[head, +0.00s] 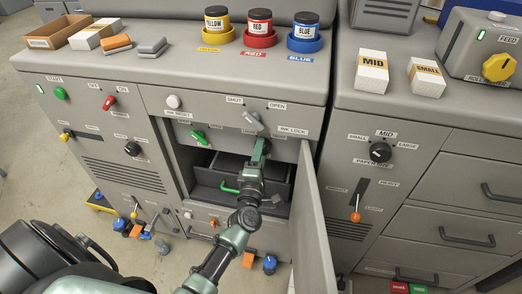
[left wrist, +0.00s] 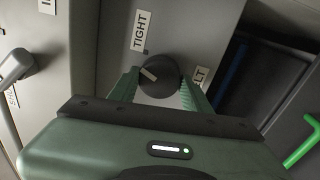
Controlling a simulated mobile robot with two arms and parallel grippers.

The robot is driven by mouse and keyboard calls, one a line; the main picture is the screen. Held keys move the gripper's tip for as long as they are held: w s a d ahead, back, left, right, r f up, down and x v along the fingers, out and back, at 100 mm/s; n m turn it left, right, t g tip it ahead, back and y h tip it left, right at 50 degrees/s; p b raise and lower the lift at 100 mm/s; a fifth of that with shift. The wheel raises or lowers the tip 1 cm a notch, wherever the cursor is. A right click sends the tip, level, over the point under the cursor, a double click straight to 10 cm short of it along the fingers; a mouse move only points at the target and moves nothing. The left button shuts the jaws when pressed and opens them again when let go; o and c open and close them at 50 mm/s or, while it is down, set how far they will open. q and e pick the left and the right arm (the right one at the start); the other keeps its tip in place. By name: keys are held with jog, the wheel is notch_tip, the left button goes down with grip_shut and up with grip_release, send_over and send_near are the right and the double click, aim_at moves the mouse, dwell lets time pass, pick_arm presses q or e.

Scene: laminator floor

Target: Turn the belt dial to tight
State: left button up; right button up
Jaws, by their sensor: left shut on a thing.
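The belt dial (left wrist: 158,77) is a round dark knob with a white pointer line, seen in the left wrist view. Its pointer slants to the upper left, short of lining up with the small mark under the TIGHT label (left wrist: 139,31). A partly covered BELT label (left wrist: 201,77) is to its right. My left gripper (left wrist: 157,88) is shut on the dial, one green finger on each side. In the head view my left gripper (head: 261,150) reaches up to the panel under the ink lock lever and hides the dial. My right gripper is not in view.
An open cabinet door (head: 313,215) stands just right of my left arm. The ink lock lever (head: 251,121) is close above the gripper. A green knob (head: 198,136) is to the left, and a green handle (head: 229,188) shows inside the open bay.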

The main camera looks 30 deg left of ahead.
pick_arm(q)
jog(key=shift+m+p, duration=0.55)
jog(key=shift+m, duration=1.25)
jog(key=shift+m+h, duration=0.3)
jog(key=o, duration=1.4)
jog(key=shift+c, duration=0.2)
jog(key=v, duration=0.8)
jog(key=shift+b, duration=0.3)
jog(key=shift+f, duration=0.15)
